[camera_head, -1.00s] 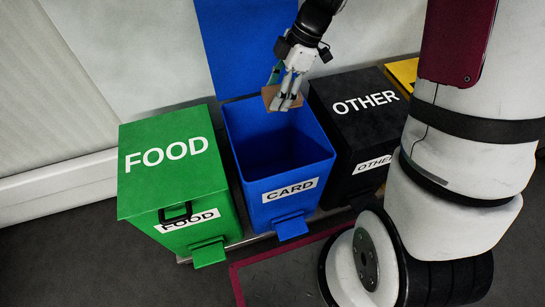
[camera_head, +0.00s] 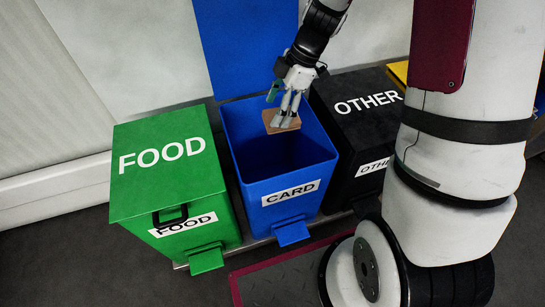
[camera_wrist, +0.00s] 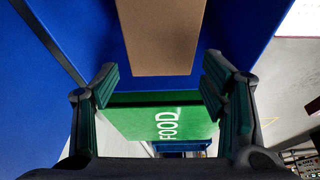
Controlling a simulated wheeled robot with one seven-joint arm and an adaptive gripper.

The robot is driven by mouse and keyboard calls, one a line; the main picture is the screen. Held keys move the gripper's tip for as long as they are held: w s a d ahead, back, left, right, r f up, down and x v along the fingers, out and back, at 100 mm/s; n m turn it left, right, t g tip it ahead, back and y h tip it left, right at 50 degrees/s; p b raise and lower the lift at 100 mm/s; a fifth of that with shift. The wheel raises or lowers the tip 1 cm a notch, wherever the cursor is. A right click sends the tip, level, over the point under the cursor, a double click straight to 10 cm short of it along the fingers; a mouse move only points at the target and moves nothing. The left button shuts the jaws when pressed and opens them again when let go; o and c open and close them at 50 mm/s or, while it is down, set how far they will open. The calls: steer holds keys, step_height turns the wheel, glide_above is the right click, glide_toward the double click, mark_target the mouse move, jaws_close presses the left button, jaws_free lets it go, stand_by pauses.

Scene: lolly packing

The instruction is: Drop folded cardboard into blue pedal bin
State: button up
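The folded cardboard (camera_head: 268,120) is a small brown piece at the mouth of the open blue bin labelled CARD (camera_head: 247,160). My gripper (camera_head: 285,122) is above the bin's opening, with its fingertips overlapping the cardboard in the head view. In the wrist view my two fingers (camera_wrist: 160,82) stand apart. The cardboard shows there as a flat brown panel (camera_wrist: 160,38) just beyond the fingertips, with gaps at both sides, so it does not look clasped. The bin's blue lid (camera_head: 245,45) stands upright behind. The bin's floor is dark and hard to see.
The green FOOD bin (camera_head: 165,165) stands shut to the left. The black OTHER bin (camera_head: 360,112) stands shut to the right, close to the blue bin. A yellow bin (camera_head: 399,72) is partly hidden behind my body. A pale wall is behind the bins.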

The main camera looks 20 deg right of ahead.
stand_by(0.3)
steer(key=v, duration=1.2)
